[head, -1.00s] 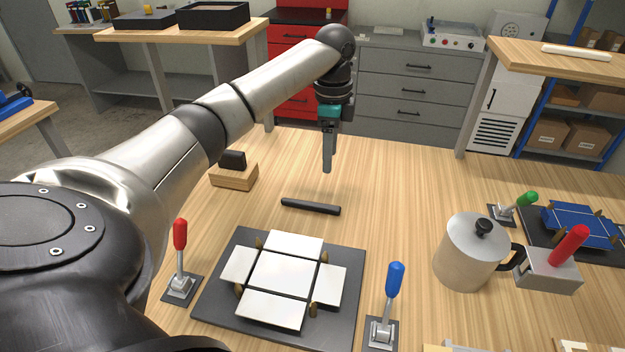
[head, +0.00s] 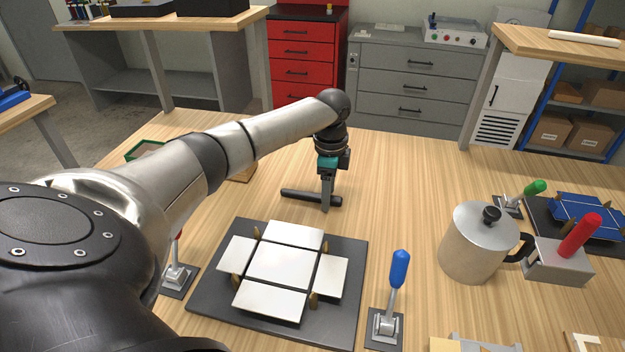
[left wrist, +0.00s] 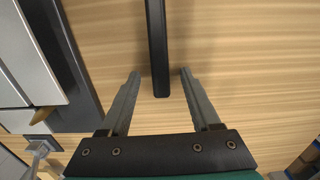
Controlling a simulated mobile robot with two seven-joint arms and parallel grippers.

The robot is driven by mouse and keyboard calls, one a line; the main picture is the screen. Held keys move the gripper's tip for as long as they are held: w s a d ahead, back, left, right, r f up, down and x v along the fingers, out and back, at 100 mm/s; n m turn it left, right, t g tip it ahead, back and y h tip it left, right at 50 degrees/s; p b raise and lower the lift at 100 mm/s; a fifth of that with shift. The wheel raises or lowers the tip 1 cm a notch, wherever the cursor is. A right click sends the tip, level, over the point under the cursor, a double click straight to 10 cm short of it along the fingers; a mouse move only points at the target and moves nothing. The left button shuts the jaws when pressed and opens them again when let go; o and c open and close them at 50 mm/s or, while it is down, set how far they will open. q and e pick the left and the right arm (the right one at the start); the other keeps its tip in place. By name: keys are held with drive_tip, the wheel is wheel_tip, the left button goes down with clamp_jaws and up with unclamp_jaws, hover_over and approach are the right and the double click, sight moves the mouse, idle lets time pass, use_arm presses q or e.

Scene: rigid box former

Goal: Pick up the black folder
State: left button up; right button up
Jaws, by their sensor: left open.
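The black folder (head: 295,194) is a slim dark bar lying flat on the wooden table, behind the dark former plate. My left gripper (head: 326,207) points down at it and hides part of it in the head view. In the left wrist view, the folder (left wrist: 156,45) runs down from the top edge, and its near end lies between the two spread fingers of my left gripper (left wrist: 160,75). Gaps show on both sides, and the fingers are open and empty. My right gripper is not in view.
The dark plate (head: 342,293) with white panels lies in front of the folder. A blue-handled lever (head: 397,275) stands at its right, and a metal pot (head: 470,250) farther right. A wooden block (head: 243,172) is partly behind my left arm. The table right of the folder is clear.

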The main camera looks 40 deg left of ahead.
use_arm(q)
drive_tip(key=shift+c, duration=0.2)
clamp_jaws()
idle(0.4)
